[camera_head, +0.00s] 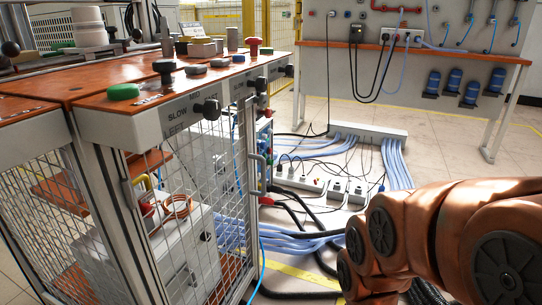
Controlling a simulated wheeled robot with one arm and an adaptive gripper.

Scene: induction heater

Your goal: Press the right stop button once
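A red mushroom-shaped button (253,44) stands upright on the orange-brown top of the heater console (215,82), toward its far right. A dark mushroom-shaped button (164,68) stands nearer, and a low green button (123,91) is at the near corner. No readable label marks which one is the right stop button. My brown arm (440,235) fills the lower right, well apart from the console. My gripper is outside the picture, so its state does not show.
Black knobs (210,109) stick out from the console's front panel, above a wire-mesh cage (195,210). Cables and a power strip (300,180) cover the floor between the console and my arm. A workbench (425,52) stands at the back right.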

